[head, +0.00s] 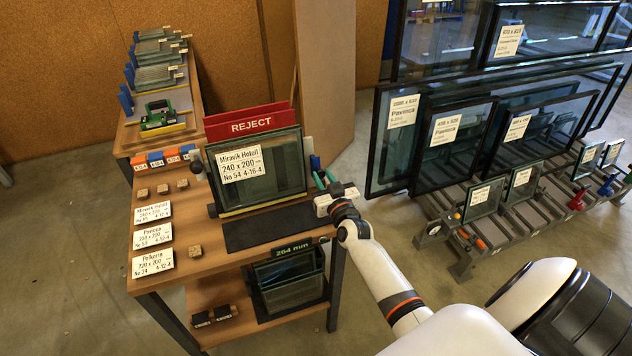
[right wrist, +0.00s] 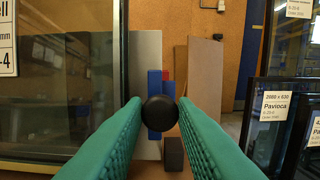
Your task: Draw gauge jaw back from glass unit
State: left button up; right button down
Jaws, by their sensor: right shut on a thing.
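The glass unit (head: 285,160), with a white "Miravik Hotell 240 x 200" label, stands upright and slightly tilted on the wooden bench. It fills the left of the right wrist view (right wrist: 60,85). My right gripper (head: 323,178) is at the unit's right side. Its green fingers are shut on a round black knob (right wrist: 161,113), which I take to be the gauge jaw's. Blue parts (right wrist: 154,82) show behind the knob. The fingers hide most of the jaw, so I cannot tell whether it touches the glass. My left gripper is not in view.
A red REJECT sign (head: 250,122) stands behind the unit. White label cards (head: 152,235) and small wooden blocks lie on the bench's left. A lower shelf holds more glass (head: 290,285). Framed panes (head: 400,140) stand on a rack at the right.

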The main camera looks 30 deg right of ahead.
jog(key=shift+s+d, duration=0.15)
jog(key=shift+d, duration=0.45)
jog(key=c, duration=1.5)
grip_release()
jog(key=o, duration=0.3)
jog(key=shift+d, duration=0.15)
jog(key=shift+s+a+f, duration=0.1)
jog(key=shift+s+a, duration=0.2)
jog(key=shift+s, duration=0.25)
jog(key=b+v, duration=0.1)
jog(key=v, duration=1)
jog(key=shift+d, duration=0.2)
